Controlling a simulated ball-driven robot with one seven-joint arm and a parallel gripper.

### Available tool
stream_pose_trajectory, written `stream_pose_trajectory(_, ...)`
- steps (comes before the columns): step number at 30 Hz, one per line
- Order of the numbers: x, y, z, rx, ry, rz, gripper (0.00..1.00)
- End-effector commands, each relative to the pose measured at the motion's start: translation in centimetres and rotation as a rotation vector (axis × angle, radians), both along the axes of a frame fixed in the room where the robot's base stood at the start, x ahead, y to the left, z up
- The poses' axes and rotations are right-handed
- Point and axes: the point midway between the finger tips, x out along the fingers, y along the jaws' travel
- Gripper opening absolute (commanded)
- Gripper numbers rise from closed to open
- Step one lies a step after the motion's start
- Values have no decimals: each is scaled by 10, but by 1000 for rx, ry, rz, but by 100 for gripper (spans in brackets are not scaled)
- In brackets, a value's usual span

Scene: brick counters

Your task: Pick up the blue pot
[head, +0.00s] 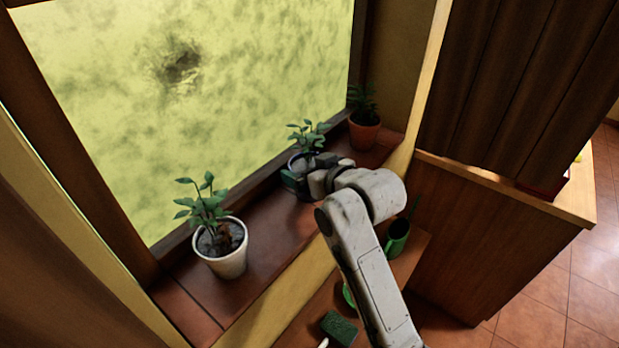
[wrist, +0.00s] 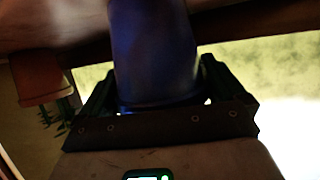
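The blue pot (wrist: 155,55) fills the middle of the wrist view. In the head view its plant (head: 307,135) and pale rim (head: 297,160) show above my gripper (head: 302,182), on the window sill. My gripper, also in the wrist view (wrist: 155,85), has one dark finger on each side of the pot. The fingers sit close to its wall, but I cannot tell whether both press on it. Most of the pot is hidden by my gripper in the head view. It appears upright.
A white potted plant (head: 221,252) stands nearer on the sill (head: 265,235), and a terracotta potted plant (head: 364,130) stands beyond. Right of my arm are a green cup (head: 397,238) and a wooden counter (head: 490,235). A green sponge (head: 340,328) lies below.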

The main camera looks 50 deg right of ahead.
Motion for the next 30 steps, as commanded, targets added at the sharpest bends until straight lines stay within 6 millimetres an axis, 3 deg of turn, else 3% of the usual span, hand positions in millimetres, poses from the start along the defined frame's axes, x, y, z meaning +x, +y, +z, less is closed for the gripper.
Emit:
stream_pose_trajectory(14,0,0,1,-2,-2,-1,36)
stream_pose_trajectory(22,1,0,4,-2,-3,0,36)
stream_pose_trajectory(30,9,-1,20,-2,-4,0,36)
